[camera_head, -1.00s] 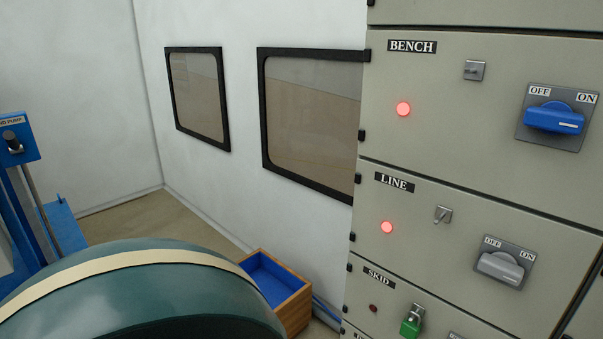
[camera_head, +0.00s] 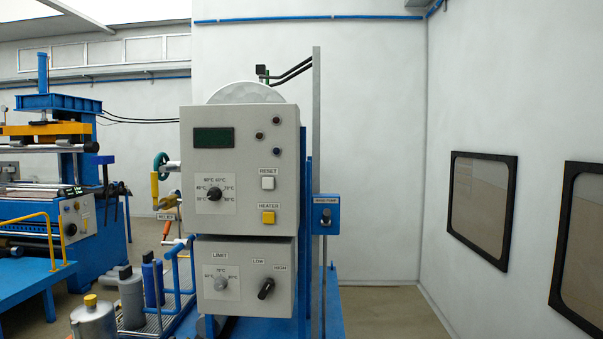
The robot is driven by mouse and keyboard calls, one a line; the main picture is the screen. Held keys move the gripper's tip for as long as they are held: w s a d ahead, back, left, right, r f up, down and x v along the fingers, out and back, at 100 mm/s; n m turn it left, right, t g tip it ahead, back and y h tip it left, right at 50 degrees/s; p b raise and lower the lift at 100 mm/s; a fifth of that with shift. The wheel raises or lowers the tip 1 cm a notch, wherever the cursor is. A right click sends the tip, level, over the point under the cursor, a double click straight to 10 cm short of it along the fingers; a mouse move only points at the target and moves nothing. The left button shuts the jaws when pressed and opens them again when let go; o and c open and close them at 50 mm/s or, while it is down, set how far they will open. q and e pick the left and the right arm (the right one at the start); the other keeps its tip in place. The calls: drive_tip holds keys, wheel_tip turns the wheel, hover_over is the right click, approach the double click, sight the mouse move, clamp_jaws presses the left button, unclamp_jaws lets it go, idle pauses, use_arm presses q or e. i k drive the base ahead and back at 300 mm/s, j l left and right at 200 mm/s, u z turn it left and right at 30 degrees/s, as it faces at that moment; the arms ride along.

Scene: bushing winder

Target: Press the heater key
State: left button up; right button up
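The box also carries a dark green display (camera_head: 214,138), a temperature dial (camera_head: 214,193) and small round lamps at the upper right. Neither of my grippers shows in the view.
A lower box (camera_head: 243,270) with a LIMIT dial and a LOW/HIGH switch hangs below. A blue HAND PUMP box (camera_head: 326,214) is at the right. Bottles and a metal can (camera_head: 94,318) stand at the lower left. Floor on the right is clear.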

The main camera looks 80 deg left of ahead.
sight(268, 217)
drive_tip(key=u, duration=2.95)
